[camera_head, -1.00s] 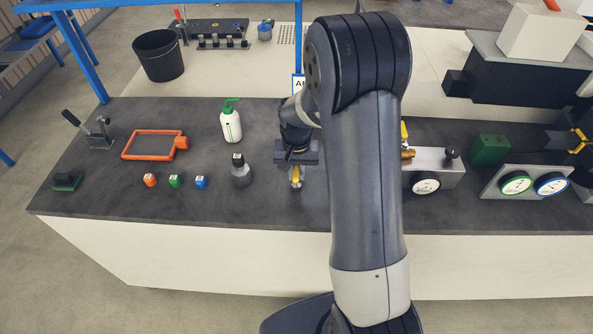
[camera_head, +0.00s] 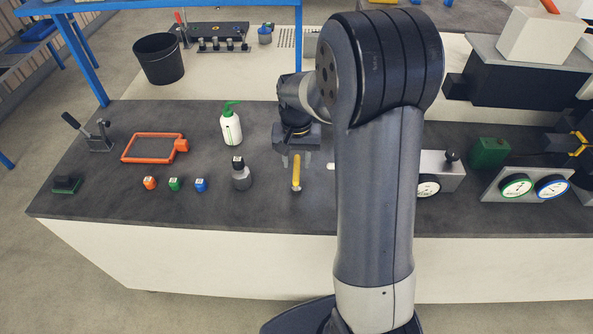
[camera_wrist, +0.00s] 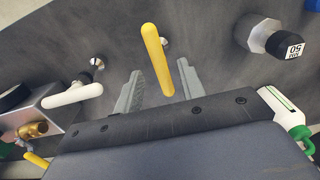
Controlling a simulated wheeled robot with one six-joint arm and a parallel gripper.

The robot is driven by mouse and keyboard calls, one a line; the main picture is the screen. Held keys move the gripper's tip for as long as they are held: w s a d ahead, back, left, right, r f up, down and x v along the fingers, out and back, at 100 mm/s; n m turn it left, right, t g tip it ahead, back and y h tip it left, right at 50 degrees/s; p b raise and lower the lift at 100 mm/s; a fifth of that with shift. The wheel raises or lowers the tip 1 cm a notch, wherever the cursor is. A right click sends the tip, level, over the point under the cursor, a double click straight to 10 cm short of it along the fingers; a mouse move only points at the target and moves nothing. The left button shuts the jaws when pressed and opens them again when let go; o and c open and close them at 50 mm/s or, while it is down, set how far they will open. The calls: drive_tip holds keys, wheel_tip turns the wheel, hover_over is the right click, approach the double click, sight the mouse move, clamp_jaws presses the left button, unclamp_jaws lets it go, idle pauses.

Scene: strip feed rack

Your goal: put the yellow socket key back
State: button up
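The yellow socket key shows as a yellow bar (camera_head: 296,173) below my gripper on the dark bench top. In the wrist view the yellow bar (camera_wrist: 157,58) runs between my two fingers, with a visible gap on each side. My gripper (camera_wrist: 160,68) is open and holds nothing that I can see. A small metal knob (camera_wrist: 165,43) shows just beyond the bar. I cannot tell whether the bar is seated on it.
A grey piece with a dark cap (camera_head: 241,175) and a white bottle with green top (camera_head: 230,128) stand to the left. Small orange, green and blue blocks (camera_head: 174,184) and an orange frame (camera_head: 152,148) lie further left. A gauge block (camera_head: 440,172) stands right, partly behind my arm.

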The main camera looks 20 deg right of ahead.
wheel_tip(320, 180, up, 6)
drive_tip(key=shift+f, duration=0.1)
idle(0.4)
